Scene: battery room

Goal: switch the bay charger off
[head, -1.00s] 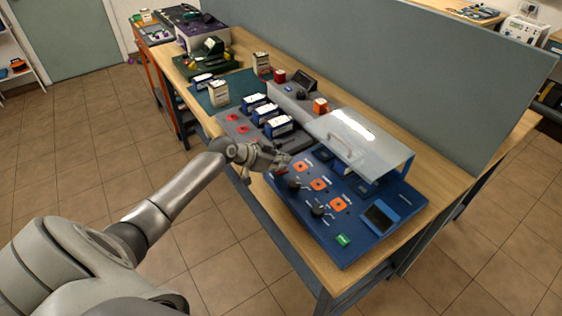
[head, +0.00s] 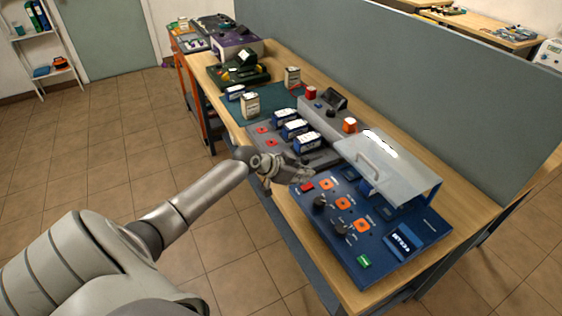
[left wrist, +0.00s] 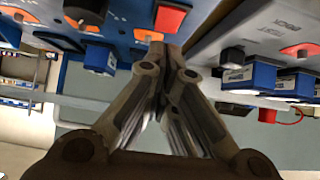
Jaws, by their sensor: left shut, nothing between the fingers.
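The bay charger looks to be the blue panel (head: 338,247) on the bench. It has several orange squares (head: 344,203), dark knobs (head: 319,202), a green button (head: 364,261), a red button (head: 308,187) and a small display (head: 403,239) with light characters. My left gripper (head: 308,176) is shut and empty, just beside the red button at the panel's left corner. In the left wrist view my fingertips (left wrist: 160,48) are together close to the red button (left wrist: 171,18); I cannot tell whether they touch it. My right gripper is not in view.
A clear hinged cover (head: 385,165) stands over the panel's back part. A grey-green partition (head: 400,85) runs behind the bench. The floor in front is clear.

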